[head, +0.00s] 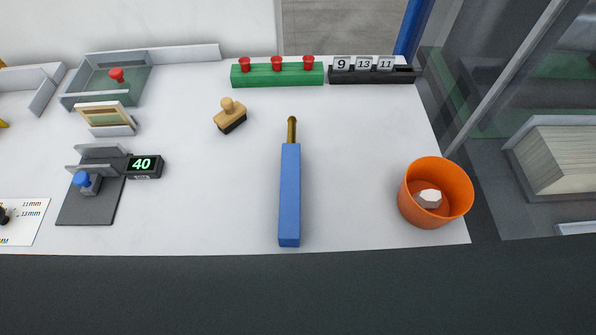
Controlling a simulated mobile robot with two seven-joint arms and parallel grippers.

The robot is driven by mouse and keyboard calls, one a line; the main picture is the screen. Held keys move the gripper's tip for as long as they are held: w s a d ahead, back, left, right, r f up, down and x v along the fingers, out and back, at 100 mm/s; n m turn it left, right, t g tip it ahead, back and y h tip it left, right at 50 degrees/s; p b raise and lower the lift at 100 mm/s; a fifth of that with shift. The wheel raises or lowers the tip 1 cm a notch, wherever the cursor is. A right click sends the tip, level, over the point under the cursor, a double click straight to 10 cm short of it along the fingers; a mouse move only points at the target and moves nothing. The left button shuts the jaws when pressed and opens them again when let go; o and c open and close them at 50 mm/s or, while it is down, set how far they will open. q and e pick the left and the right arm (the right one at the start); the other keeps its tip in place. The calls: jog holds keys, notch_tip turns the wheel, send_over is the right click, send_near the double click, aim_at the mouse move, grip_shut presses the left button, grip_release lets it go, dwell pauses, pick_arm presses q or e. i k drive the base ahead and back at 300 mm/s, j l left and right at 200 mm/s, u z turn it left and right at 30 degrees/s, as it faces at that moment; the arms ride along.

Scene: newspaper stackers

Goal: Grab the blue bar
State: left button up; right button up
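The blue bar (289,195) lies on the white table, a little right of the middle of the head view. It is long and points from the front edge toward the back. A brass-coloured rod (292,129) sticks out of its far end. Nothing touches the bar or covers it. Neither of my grippers is in the head view.
An orange bucket (408,196) holding a white piece stands right of the bar. A wooden stamp (230,116) lies to the left. A green block with red knobs (277,75) and number blocks (364,64) line the back. A device reading 40 (144,166) sits left. Table around the bar is clear.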

aim_at(289, 233)
jog(key=k+l+z, duration=0.45)
jog(key=k+l, duration=0.45)
